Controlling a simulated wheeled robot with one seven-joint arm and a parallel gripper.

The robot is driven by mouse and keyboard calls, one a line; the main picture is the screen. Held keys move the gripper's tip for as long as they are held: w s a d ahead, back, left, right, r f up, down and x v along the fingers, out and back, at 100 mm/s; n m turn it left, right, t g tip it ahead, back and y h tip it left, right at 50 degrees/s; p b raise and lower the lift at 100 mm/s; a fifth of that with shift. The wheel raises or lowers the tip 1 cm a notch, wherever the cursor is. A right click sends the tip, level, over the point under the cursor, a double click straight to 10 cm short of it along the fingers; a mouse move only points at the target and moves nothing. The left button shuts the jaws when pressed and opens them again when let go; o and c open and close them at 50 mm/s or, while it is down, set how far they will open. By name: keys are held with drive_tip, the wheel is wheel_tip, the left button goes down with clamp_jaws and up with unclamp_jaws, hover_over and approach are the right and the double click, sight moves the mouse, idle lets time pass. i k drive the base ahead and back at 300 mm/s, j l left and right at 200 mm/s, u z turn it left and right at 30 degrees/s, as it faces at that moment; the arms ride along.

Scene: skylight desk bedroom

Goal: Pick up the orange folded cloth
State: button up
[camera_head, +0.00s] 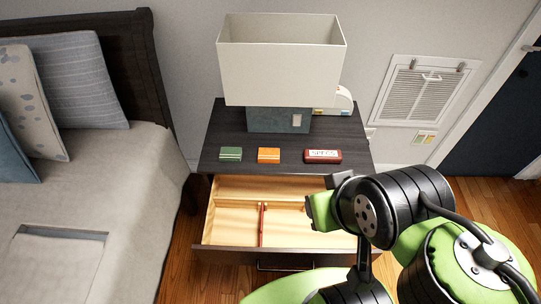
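A small orange folded item (268,156), which looks like the orange cloth, lies on the dark nightstand top (350,135) near its front edge. It sits between a green folded item (230,155) and a red case with a "SPECS" label (323,157), apart from both. My gripper (322,208) appears at the end of my green and black arm, over the right part of the open drawer. It is to the right of and nearer than the orange item, not touching it. My own arm partly covers it, and its fingers cannot be made out clearly.
The wooden drawer (232,190) below is pulled open, with dividers and a thin red object (262,224) inside. A lamp (282,60) stands behind the items, with a white rounded object (341,102) beside it. A bed (150,190) is at left; a vent (420,90) is on the wall.

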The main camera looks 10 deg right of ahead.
sight(265, 156)
drive_tip(key=i+j, duration=0.1)
drive_tip(key=j, duration=0.45)
drive_tip(key=i+j, duration=0.1)
drive_tip(key=j, duration=1.05)
drive_tip(key=i+u, duration=0.05)
